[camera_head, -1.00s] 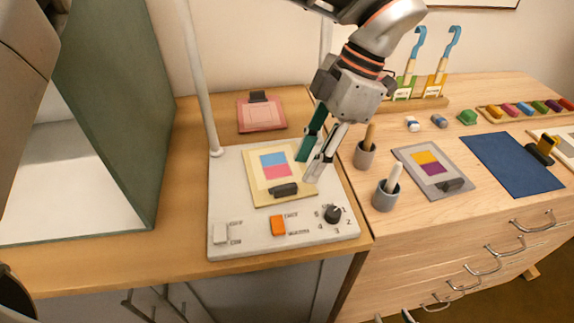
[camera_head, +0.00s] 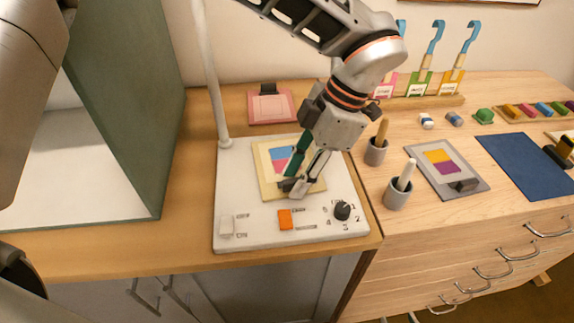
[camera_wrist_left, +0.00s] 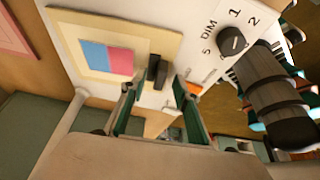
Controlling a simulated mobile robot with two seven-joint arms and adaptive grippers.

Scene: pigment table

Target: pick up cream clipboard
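The cream clipboard (camera_head: 264,182) lies flat on the white panel of a lamp stand, with a blue and pink print and a dark clip at its front edge. It also shows in the left wrist view (camera_wrist_left: 72,56), with its dark clip (camera_wrist_left: 157,72). My left gripper (camera_head: 294,187) is over the clipboard's lower right part, fingers pointing down at the clip and partly hiding it. In the left wrist view its fingers (camera_wrist_left: 158,100) are apart, with the clip just beyond the gap. Only a possible sliver of my right gripper shows at the bottom edge.
The white panel (camera_head: 250,238) has an orange switch (camera_head: 285,219) and a black dial (camera_head: 342,210). A pink clipboard (camera_head: 271,107) lies behind. A green cabinet wall (camera_head: 135,90) is at the left.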

